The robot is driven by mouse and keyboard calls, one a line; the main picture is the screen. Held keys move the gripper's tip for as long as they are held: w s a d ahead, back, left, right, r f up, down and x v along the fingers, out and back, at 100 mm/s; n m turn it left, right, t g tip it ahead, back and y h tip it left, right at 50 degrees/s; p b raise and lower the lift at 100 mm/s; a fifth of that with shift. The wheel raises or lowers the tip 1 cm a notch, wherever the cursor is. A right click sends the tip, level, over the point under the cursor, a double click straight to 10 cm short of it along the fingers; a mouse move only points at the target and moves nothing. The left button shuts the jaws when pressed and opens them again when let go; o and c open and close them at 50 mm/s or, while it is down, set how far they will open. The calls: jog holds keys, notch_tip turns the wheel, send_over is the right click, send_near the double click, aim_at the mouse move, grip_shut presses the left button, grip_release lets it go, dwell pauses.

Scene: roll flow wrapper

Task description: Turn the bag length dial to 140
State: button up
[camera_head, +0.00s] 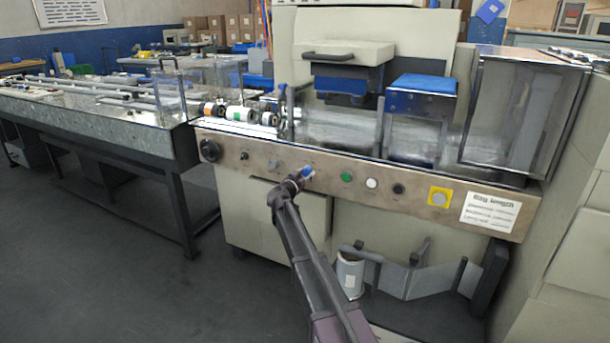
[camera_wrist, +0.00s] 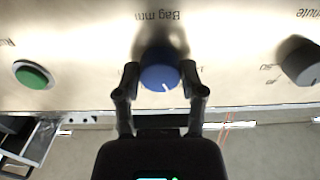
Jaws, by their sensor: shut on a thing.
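The bag length dial (camera_wrist: 160,72) is a round blue knob with a white pointer line, in the middle of the wrist view under the label "Bag mm", which reads upside down there. Its pointer is toward the lower part of the knob in that view. My gripper (camera_wrist: 160,84) is shut on the dial, one finger at each side. In the head view the blue dial (camera_head: 307,172) shows on the front panel, with my gripper (camera_head: 298,178) at it. The scale numbers around the dial cannot be read.
A green button (camera_wrist: 33,75) and a grey knob (camera_wrist: 302,66) flank the dial in the wrist view. The machine's front panel (camera_head: 415,187) also bears a white button (camera_head: 372,183), a yellow-backed button (camera_head: 438,196) and a "Bag length" notice (camera_head: 490,212).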

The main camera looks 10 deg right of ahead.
jog(key=shift+w+n, duration=0.1)
jog(key=shift+n, duration=0.4)
jog(key=n, duration=0.4)
jog(key=shift+n, duration=0.3)
jog(key=shift+r+n, duration=0.1)
jog(key=shift+n, duration=2.2)
jog(key=o, duration=1.2)
jog(key=shift+c, duration=0.2)
jog(key=shift+s, duration=0.2)
